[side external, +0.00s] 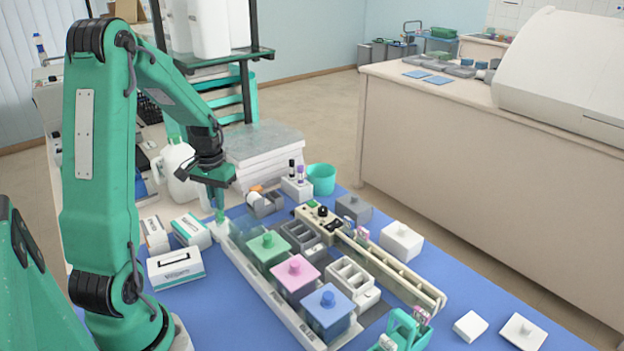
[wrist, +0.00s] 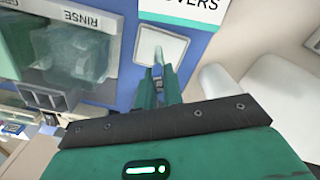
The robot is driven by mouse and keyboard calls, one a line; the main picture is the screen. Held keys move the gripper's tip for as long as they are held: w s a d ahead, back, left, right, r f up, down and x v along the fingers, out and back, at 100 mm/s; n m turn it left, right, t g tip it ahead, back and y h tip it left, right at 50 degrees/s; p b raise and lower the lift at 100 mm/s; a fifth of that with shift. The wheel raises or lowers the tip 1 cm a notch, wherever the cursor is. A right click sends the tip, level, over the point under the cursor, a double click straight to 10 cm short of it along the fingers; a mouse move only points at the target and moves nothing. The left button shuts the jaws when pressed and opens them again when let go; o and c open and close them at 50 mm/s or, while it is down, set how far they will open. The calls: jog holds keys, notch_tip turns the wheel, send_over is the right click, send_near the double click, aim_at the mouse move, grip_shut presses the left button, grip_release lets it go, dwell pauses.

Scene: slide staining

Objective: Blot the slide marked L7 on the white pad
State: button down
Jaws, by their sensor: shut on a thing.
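My gripper (side external: 219,212) points down beside the far left end of the long white tray. In the wrist view its two green fingers (wrist: 160,82) are shut on a small slide (wrist: 158,85), seen nearly end-on between them. Its marking is too small to read, so I cannot tell whether it is L7. A white pad (wrist: 151,45) with a pale border lies on the blue mat just beyond the fingertips. I cannot tell whether the slide touches it. In the side view the slide and this pad are not clear.
The white tray (side external: 312,338) holds jars with green (side external: 267,243), pink (side external: 296,268) and blue (side external: 327,299) lids. White boxes (side external: 175,267) stand left of my gripper.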

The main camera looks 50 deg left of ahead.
jog(key=shift+f, duration=0.6)
dwell(3.2)
jog(key=shift+r, duration=0.15)
jog(key=shift+r, duration=2.95)
